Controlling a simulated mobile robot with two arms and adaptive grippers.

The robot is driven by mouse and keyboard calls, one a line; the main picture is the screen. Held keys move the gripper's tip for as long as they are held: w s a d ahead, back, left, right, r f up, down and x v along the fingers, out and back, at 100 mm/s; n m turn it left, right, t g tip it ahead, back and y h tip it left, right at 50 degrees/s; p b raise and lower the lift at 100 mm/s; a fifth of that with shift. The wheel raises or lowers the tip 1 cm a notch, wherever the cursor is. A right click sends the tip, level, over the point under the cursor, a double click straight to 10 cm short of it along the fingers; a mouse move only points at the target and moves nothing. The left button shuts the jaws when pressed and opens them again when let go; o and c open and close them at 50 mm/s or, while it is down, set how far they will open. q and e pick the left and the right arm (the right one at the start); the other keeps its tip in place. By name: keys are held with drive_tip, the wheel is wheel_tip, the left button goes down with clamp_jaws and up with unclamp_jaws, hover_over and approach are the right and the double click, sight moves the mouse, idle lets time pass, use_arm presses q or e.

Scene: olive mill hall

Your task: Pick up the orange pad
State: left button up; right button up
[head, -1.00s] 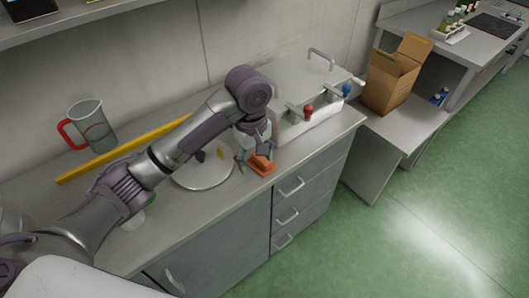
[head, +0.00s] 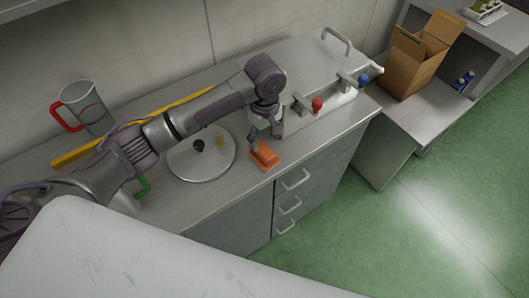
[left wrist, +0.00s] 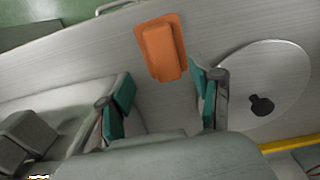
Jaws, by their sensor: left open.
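The orange pad (head: 265,155) lies flat on the grey counter near its front edge, just right of a round metal lid. In the left wrist view the orange pad (left wrist: 162,48) is a block with a raised middle, a little beyond the fingertips and nearer the right finger. My left gripper (head: 265,137) is above the counter at the pad's back side. In the left wrist view my left gripper (left wrist: 162,98) is open, its two teal-padded fingers apart with nothing between them. My right gripper is not in view.
The round lid (head: 188,167) with a black knob lies left of the pad. A clear jug (head: 88,108) and a yellow bar (head: 75,155) are at the back left. A cardboard box (head: 412,65) is far right.

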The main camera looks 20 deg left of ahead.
sight(263, 148)
use_arm(q)
drive_tip(key=shift+s+a+f+p, duration=0.15)
drive_tip(key=shift+f+p, duration=0.1)
drive_tip(key=shift+f, duration=0.25)
drive_tip(key=shift+s+a+f+p, duration=0.15)
drive_tip(key=shift+f+p, duration=0.1)
drive_tip(key=shift+f, duration=0.25)
wheel_tip(263, 148, down, 2)
drive_tip(key=shift+f, duration=0.45)
drive_tip(key=shift+d, duration=0.1)
drive_tip(key=shift+c, duration=0.3)
drive_tip(key=c, duration=0.8)
clamp_jaws()
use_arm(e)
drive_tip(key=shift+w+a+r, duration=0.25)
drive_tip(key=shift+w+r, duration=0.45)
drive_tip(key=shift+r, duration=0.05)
use_arm(q)
wheel_tip(263, 148, up, 4)
drive_tip(key=shift+r+b, duration=0.1)
drive_tip(key=shift+b, duration=0.35)
drive_tip(key=s+d+r, duration=0.6)
drive_tip(key=s+d, duration=0.1)
drive_tip(key=d, duration=0.2)
drive_tip(key=shift+s+r, duration=0.15)
drive_tip(key=shift+r, duration=0.25)
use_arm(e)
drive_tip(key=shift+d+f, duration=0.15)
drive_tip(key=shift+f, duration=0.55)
